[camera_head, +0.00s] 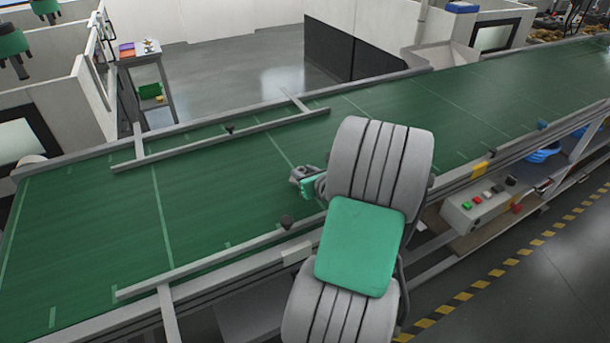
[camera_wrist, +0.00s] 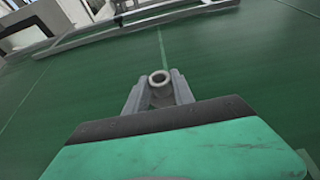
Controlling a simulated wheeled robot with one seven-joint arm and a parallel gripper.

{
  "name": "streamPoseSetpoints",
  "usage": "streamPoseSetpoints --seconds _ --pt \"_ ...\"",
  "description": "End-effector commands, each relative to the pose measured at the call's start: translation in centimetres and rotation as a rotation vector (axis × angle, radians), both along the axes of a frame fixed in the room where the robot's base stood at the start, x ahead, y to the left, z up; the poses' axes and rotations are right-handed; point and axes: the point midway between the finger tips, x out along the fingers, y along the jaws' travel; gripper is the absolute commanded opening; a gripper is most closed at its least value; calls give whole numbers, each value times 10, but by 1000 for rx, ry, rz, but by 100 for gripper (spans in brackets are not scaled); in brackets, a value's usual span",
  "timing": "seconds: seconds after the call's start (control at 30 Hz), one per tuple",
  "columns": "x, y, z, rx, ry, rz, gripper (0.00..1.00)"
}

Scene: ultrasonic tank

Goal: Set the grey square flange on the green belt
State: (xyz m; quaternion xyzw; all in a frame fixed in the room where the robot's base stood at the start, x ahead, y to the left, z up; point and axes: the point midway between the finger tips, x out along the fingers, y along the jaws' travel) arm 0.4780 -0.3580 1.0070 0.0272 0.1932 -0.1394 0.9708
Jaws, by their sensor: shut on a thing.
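The green belt (camera_head: 215,186) runs across the head view from lower left to upper right, and it fills most of the wrist view (camera_wrist: 220,70). My gripper (camera_head: 306,181) is over the belt, near its front edge, partly hidden behind my arm. In the wrist view my gripper (camera_wrist: 158,88) is shut on a small grey part with a round, ring-like opening, the grey flange (camera_wrist: 159,78). Its square base is hidden between and below the fingers. I cannot tell whether the flange touches the belt.
Grey guide rails (camera_head: 225,137) run along the belt's far side. A near rail (camera_head: 215,268) edges the front left. A control box with coloured buttons (camera_head: 487,203) hangs at the front right. The belt left of my gripper is clear. A small table (camera_head: 148,75) stands behind.

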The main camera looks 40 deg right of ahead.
Motion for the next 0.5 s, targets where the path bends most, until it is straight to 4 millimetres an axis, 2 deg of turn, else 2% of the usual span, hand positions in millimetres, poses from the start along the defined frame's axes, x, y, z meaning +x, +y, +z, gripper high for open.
streamPoseSetpoints --seconds 0.1,0.43,0.47,0.5 --pt "-1 0 -14 3 0 -2 0" --pt "-1 0 -18 -1 -1 -1 0" --pt "-1 0 -18 0 0 -1 31" --pt "-1 0 -18 0 0 -1 35"
